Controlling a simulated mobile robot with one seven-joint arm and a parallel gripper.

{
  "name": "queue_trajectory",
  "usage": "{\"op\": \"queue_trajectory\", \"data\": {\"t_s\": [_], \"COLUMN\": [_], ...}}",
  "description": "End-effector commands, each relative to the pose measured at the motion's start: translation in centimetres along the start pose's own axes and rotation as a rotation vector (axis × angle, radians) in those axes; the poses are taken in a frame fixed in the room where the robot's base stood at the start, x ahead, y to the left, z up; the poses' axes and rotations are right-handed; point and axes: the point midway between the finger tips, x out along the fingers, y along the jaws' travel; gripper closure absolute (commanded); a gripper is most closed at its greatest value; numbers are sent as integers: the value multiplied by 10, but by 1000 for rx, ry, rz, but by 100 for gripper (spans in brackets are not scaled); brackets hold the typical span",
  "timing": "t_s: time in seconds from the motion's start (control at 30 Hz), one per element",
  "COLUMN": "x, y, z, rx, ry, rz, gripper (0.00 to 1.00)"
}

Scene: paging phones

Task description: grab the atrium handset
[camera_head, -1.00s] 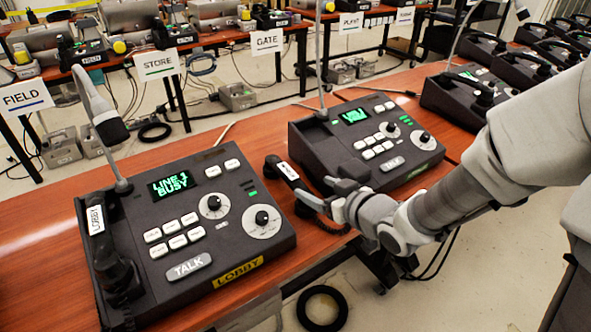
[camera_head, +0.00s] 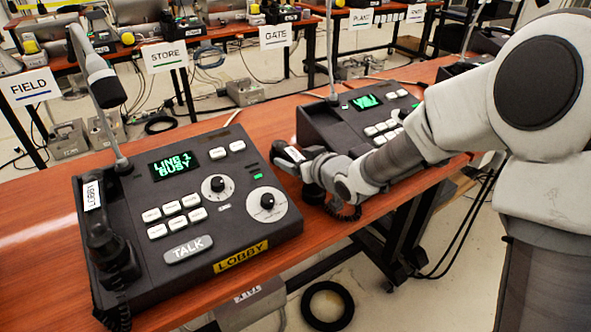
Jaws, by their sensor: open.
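The handset's lower part and coiled cord (camera_head: 343,213) show below my gripper. The nearer console (camera_head: 238,220) reads LOBBY, with LINE 1 BUSY on its screen. Its own handset (camera_head: 106,240), labelled LOBBY, lies along its left side.
Gooseneck microphones rise from the lobby console (camera_head: 99,110) and the second console (camera_head: 331,45). The wooden table (camera_head: 35,215) has bare room at left. Signed tables with more equipment stand behind, and a black ring (camera_head: 327,306) lies on the floor.

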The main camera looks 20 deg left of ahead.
Motion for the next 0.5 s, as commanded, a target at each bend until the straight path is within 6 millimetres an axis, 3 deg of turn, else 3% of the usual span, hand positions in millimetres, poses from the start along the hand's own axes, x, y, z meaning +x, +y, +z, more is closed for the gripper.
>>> {"op": "queue_trajectory", "data": {"t_s": [0.2,0.5], "x": [0,0], "y": [0,0], "z": [0,0], "rx": [0,0], "ry": [0,0], "rz": [1,1], "gripper": [20,74]}}
